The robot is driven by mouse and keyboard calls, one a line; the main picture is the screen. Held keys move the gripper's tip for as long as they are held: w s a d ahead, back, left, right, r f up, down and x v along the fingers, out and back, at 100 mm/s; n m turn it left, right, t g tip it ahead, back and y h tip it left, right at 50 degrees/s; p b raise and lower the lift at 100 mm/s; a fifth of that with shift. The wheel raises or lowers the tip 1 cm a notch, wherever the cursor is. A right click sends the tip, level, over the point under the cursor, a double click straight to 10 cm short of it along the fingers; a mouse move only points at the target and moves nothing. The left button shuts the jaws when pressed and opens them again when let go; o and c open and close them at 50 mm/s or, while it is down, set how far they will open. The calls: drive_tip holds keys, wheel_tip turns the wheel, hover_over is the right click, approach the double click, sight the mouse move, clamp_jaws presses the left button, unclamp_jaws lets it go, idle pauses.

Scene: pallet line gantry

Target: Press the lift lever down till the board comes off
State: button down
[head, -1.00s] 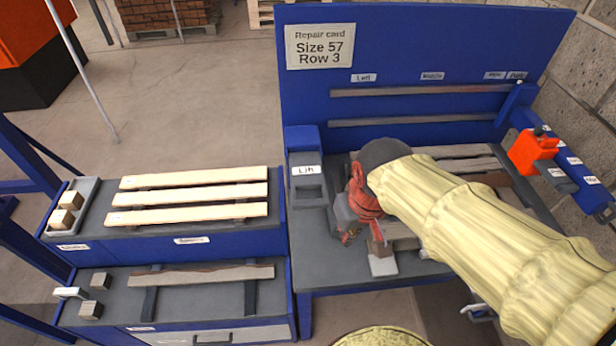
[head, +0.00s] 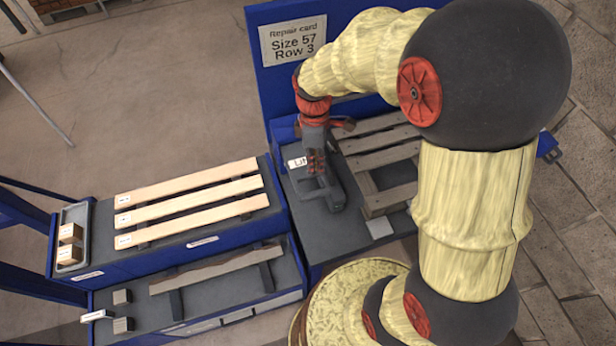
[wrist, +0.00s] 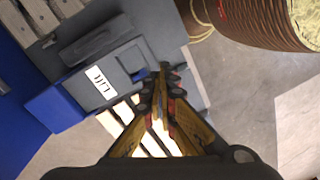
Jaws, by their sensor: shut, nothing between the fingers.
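The grey lift unit (wrist: 125,62) with its white "Lift" label (wrist: 98,86) stands at the left of the blue bench. The label also shows in the head view (head: 297,162). A dark bar (wrist: 100,40) lies along the unit's far side in the wrist view; I cannot tell if it is the lever. My gripper (head: 318,172) points down over the unit, shut and empty. In the wrist view its fingertips (wrist: 162,72) overlap the unit's edge; contact is unclear. The greyish slatted pallet (head: 380,143) lies on the bench to the right, with its boards in place.
Three pale boards (head: 190,200) lie on the left rack, beside a tray (head: 82,215) of wooden blocks. A worn board (head: 217,267) rests on supports on the lower shelf. The blue back panel carries a repair card (head: 292,39) reading Size 57, Row 3.

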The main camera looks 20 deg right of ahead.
sight(315, 195)
drive_tip(key=shift+w+a+r+n, duration=0.1)
drive_tip(key=shift+w+n, duration=0.2)
drive_tip(key=shift+n, duration=0.5)
drive_tip(key=shift+w+d+r+n, duration=0.15)
drive_tip(key=shift+w+n, duration=0.2)
drive_tip(key=shift+n, duration=0.45)
drive_tip(key=shift+w+a+r+n, duration=0.15)
drive_tip(key=shift+w+n, duration=0.15)
drive_tip(key=shift+n, duration=0.5)
drive_tip(key=shift+f, duration=0.2)
drive_tip(key=f, duration=0.4)
drive_tip(key=s+f, duration=0.1)
drive_tip(key=f, duration=0.8)
drive_tip(key=shift+s+f+p, duration=0.25)
drive_tip(key=shift+f+p, duration=0.05)
drive_tip(key=shift+p, duration=0.05)
drive_tip(key=shift+f, duration=0.1)
